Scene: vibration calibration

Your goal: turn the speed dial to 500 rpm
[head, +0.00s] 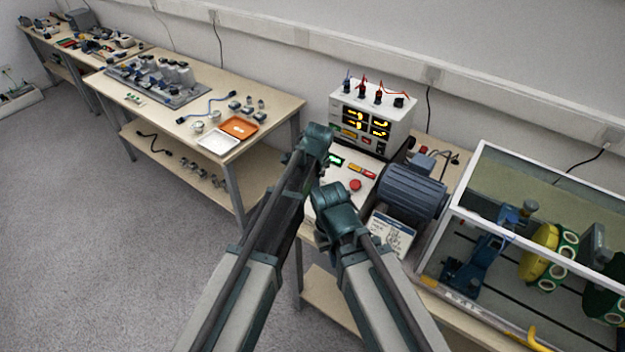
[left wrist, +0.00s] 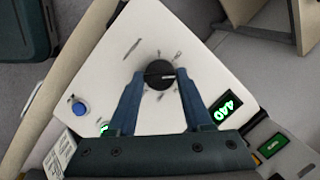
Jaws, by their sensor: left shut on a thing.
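The speed dial (left wrist: 158,78) is a round black knob on a white sloped control panel (left wrist: 110,75), with a white pointer line and marks around it. In the left wrist view my left gripper (left wrist: 160,74) has its two fingers on either side of the knob and is shut on it. In the head view the panel (head: 338,200) is partly covered by my arms, and the dial is hidden. The end of my right arm (head: 337,205) is over the panel's near part; its jaws are hidden.
A blue button (left wrist: 79,108) is on the panel. A red button (head: 355,185), a power supply (head: 345,112), a grey motor (head: 412,192) and a clear-sided enclosure (head: 480,165) stand close to my arms. A second bench (head: 150,105) is at the left.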

